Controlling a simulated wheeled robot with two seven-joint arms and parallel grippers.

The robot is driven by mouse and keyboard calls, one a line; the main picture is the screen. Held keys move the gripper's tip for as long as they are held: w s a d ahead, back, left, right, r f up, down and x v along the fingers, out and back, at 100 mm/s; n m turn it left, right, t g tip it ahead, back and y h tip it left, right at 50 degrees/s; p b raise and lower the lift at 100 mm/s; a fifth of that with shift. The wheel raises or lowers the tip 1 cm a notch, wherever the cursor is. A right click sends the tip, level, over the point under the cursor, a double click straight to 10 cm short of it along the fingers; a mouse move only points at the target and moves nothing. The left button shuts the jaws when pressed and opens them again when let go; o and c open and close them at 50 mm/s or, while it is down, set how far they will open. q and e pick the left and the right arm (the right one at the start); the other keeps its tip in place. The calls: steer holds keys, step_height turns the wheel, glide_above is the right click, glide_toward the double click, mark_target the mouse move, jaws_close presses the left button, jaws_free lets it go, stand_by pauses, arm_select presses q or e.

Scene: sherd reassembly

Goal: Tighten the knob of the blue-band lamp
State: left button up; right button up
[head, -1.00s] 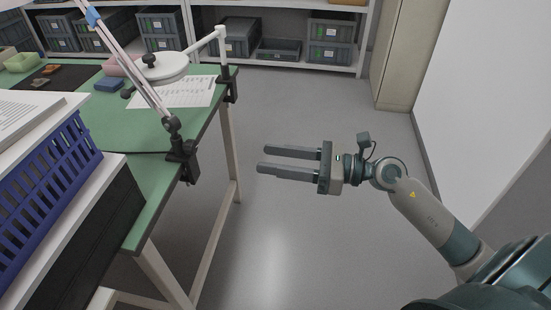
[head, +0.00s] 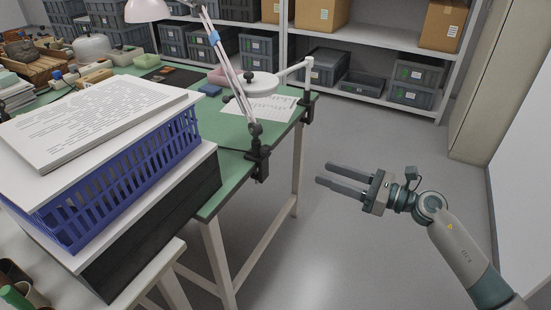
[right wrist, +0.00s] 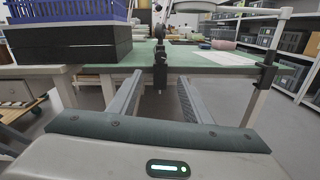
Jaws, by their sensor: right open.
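The blue-band lamp (head: 228,62) is clamped to the near right edge of the green table. Its thin arm carries a blue band (head: 214,38), and its pale shade (head: 148,10) is at the top. A dark joint with a knob (head: 254,130) sits low on the arm, just above the black clamp (head: 258,164). My right gripper (head: 327,173) is open and empty, in free air right of the clamp, fingers pointing at the table. In the right wrist view the clamp (right wrist: 160,72) stands ahead between the fingers, apart from them. My left gripper is out of view.
A second lamp with a round white head (head: 258,86) is clamped at the table's far corner. A blue basket (head: 120,185) with papers rests on a black box (head: 150,240) at left. Shelves with bins stand behind. The floor (head: 350,250) around my right gripper is clear.

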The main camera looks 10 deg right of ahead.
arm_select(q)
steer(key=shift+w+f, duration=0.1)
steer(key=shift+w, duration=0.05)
arm_select(e)
steer(key=shift+w+f, duration=0.1)
steer(key=shift+w, duration=0.05)
steer(key=shift+a, duration=0.15)
steer(key=p, duration=0.2)
glide_toward(269, 153)
steer(key=x, duration=0.7)
steer(key=shift+w+a, duration=0.2)
steer(key=shift+w, duration=0.1)
steer(key=shift+w+a, duration=0.3)
steer(key=shift+a, duration=0.1)
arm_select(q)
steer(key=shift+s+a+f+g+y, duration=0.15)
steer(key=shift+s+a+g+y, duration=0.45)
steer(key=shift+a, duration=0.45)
arm_select(e)
steer(key=shift+f, duration=0.1)
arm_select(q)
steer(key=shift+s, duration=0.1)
